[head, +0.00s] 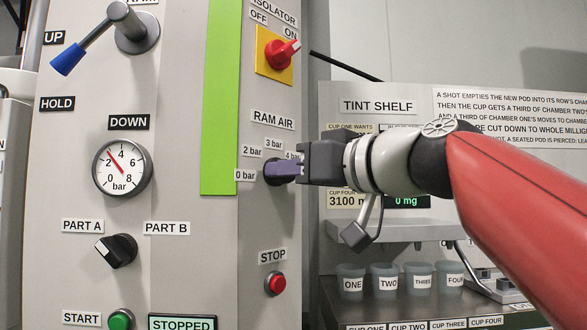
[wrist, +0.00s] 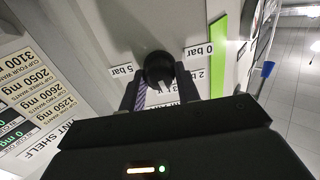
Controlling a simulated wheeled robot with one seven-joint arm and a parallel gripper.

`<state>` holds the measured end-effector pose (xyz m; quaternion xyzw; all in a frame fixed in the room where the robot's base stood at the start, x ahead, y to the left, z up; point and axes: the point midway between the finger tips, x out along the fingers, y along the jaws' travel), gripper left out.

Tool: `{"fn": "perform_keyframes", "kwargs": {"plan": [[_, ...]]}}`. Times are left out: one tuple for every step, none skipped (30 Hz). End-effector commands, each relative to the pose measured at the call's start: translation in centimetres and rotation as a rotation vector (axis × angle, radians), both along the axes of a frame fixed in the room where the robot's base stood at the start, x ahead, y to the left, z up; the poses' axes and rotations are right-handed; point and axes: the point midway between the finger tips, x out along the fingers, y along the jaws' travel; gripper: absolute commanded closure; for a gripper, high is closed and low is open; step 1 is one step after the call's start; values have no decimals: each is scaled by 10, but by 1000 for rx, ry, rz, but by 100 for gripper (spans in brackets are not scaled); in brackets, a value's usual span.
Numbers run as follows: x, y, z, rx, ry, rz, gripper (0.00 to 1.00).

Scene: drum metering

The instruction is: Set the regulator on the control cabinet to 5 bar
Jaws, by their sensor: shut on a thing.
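The regulator is a dark knob under the RAM AIR label on the cabinet front. In the wrist view the knob (wrist: 158,66) sits between my two fingers, with the "5 bar" label (wrist: 122,70) on its left and the "0 bar" label (wrist: 199,49) on its right. My gripper (head: 281,170) is shut on the knob and comes from the right in the head view, hiding part of the scale. I cannot tell exactly which mark the knob points at. The round pressure gauge (head: 123,168) has its red needle between 2 and 4 bar.
The red isolator handle (head: 281,53) is above the knob, and the red STOP button (head: 275,283) is below. A blue-tipped lever (head: 68,58), a black PART A/PART B selector (head: 116,250) and a green START button (head: 121,320) are to the left. Cups (head: 351,281) stand on the right.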

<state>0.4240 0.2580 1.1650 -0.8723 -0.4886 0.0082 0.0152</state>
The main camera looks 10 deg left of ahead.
Motion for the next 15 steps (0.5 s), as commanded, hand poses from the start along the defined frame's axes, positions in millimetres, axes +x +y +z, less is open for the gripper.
{"fn": "perform_keyframes", "kwargs": {"plan": [[1, 0, -2, 17, 40, -1, 91], [1, 0, -2, 32, 65, -1, 91], [1, 0, -2, 51, 97, -1, 91], [1, 0, -2, 66, 121, -1, 91], [1, 0, -2, 81, 146, -1, 91], [1, 0, -2, 101, 178, -1, 91], [1, 0, -2, 116, 203, -1, 91], [0, 0, -2, 131, 227, 0, 91], [0, 0, -2, 151, 259, 0, 91], [1, 0, -2, 165, 283, -1, 91], [1, 0, -2, 180, 308, -1, 91], [1, 0, -2, 200, 340, -2, 91], [1, 0, -2, 215, 364, -1, 91], [0, 0, -2, 229, 390, 0, 91], [0, 0, -1, 249, 421, 0, 91]]}}
